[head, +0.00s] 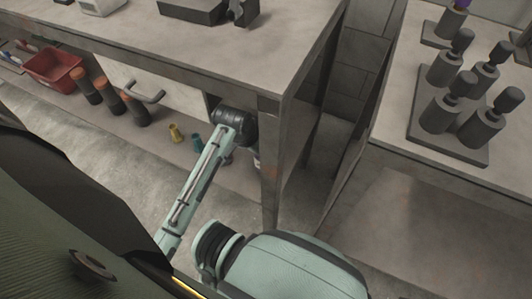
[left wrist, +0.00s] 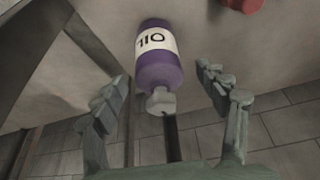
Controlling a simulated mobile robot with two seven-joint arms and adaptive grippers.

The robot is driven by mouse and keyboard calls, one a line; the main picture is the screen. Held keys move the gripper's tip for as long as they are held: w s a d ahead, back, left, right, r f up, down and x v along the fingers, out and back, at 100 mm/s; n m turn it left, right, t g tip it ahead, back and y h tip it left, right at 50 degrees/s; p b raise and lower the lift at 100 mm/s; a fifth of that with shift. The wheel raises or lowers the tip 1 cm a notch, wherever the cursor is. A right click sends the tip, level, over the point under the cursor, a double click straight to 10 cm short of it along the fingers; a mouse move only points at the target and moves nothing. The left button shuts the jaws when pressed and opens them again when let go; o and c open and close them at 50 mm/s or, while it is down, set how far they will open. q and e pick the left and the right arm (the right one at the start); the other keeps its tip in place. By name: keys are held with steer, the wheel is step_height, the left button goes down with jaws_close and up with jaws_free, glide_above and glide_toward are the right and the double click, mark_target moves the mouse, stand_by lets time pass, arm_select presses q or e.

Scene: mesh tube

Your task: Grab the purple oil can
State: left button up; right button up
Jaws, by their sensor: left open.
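The purple oil can (left wrist: 160,70), with a white label reading "OIL" upside down and a pale grey cap, shows in the left wrist view on a grey surface. My left gripper (left wrist: 161,80) is open, its two fingers spread to either side of the can's capped end. I see no clear contact between fingers and can. In the head view my left arm reaches to the workbench's lower shelf; its gripper and the can are mostly hidden behind the bench corner. My right gripper is in neither view.
The workbench's top and leg (head: 270,150) stand close to my left wrist. Small yellow and teal items (head: 176,133), orange-topped dark bottles (head: 107,91) and a red bin (head: 54,68) line the shelf. A red object (left wrist: 243,4) lies beyond the can. Dark cylinders (head: 481,128) stand on the right table.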

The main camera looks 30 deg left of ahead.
arm_select(q)
steer(key=x, duration=0.6)
steer(key=shift+w+d+f, duration=0.1)
steer(key=shift+w+f, duration=0.1)
steer(key=shift+f, duration=0.15)
steer(key=c, duration=1.4)
steer(key=shift+c, duration=0.3)
steer(key=shift+r, duration=0.1)
